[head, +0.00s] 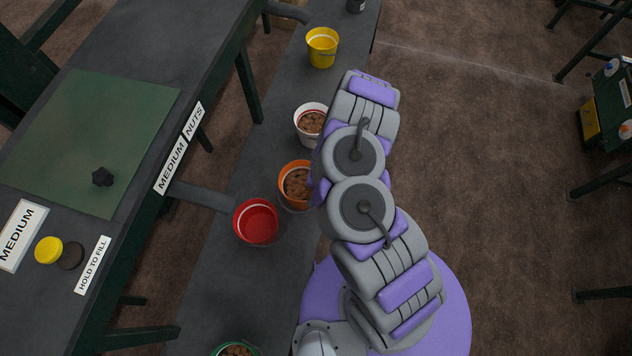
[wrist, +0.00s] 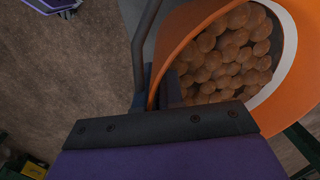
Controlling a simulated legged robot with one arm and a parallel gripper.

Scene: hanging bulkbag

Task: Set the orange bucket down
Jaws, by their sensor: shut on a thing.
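The orange bucket (head: 286,196) holds several brown nuts and shows left of my arm in the head view, between the red and white buckets. It fills the right of the wrist view (wrist: 275,114), with the nuts inside and a pale band within its rim. My gripper (wrist: 156,98) is shut on the bucket's rim, one dark finger at the wall. In the head view my arm hides the gripper. The bucket shows over the long dark bench (head: 215,265); whether its base touches the bench I cannot tell.
On the bench are a red bucket (head: 256,222), a white bucket (head: 301,131) with nuts, a yellow bucket (head: 322,48) and a green-rimmed bucket (head: 249,350). A table with a yellow button (head: 48,250) stands left. Brown floor (head: 500,190) is open on the right.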

